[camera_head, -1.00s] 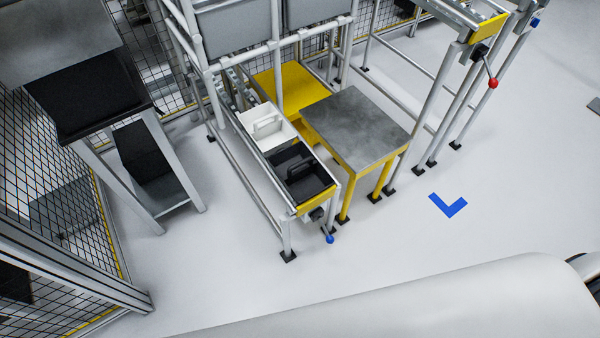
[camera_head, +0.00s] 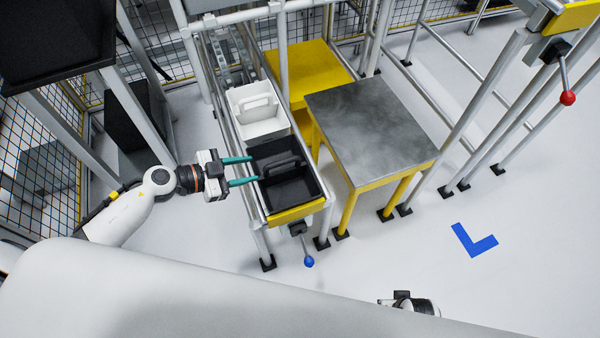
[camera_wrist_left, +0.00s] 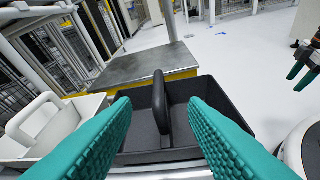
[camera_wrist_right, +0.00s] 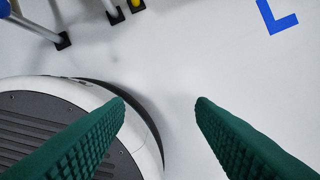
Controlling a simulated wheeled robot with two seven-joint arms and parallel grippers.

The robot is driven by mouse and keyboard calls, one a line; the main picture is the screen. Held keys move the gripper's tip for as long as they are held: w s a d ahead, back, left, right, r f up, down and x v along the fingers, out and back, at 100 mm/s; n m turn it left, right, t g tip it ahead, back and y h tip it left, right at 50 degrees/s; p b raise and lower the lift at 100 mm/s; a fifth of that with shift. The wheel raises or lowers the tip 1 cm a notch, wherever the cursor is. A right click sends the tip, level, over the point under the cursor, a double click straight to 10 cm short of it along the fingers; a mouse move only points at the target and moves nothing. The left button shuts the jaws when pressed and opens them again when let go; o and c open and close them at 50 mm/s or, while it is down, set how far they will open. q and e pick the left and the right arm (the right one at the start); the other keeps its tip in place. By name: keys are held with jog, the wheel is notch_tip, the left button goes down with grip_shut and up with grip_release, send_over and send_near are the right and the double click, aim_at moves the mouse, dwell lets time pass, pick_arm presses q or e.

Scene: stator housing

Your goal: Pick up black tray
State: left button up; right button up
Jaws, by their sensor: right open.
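The black tray (camera_head: 285,190) sits at the front end of the roller rack, with a raised handle (camera_head: 283,168) across its middle. In the left wrist view, the black tray (camera_wrist_left: 235,122) lies ahead, its handle (camera_wrist_left: 160,100) between my fingers in the picture. My left gripper (camera_head: 251,170) is open, its green fingers pointing right at the tray's left side; I cannot tell if they touch it. My right gripper (camera_wrist_right: 160,105) is open and empty above the floor; in the head view only part of that arm shows at the bottom.
A white tray (camera_head: 258,110) stands directly behind the black one on the rack. A grey-topped yellow table (camera_head: 370,125) stands close on the right. A lever with a blue knob (camera_head: 309,261) hangs at the rack's front.

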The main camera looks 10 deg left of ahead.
aim_at(274, 164)
pick_arm(q)
jog(key=b+x, duration=0.1)
jog(key=x, duration=0.4)
jog(key=b+x, duration=0.1)
jog(key=x, duration=0.4)
jog(key=shift+a+f+b, duration=0.1)
jog(key=shift+b, duration=0.25)
jog(key=shift+w+d, duration=0.2)
jog(key=shift+d, duration=0.05)
grip_shut()
pick_arm(e)
notch_tip(274, 164, up, 10)
jog(key=w, duration=0.1)
jog(key=shift+w+a+r+t, duration=0.15)
jog(key=shift+w+r+t, duration=0.1)
jog(key=shift+w+t, duration=0.15)
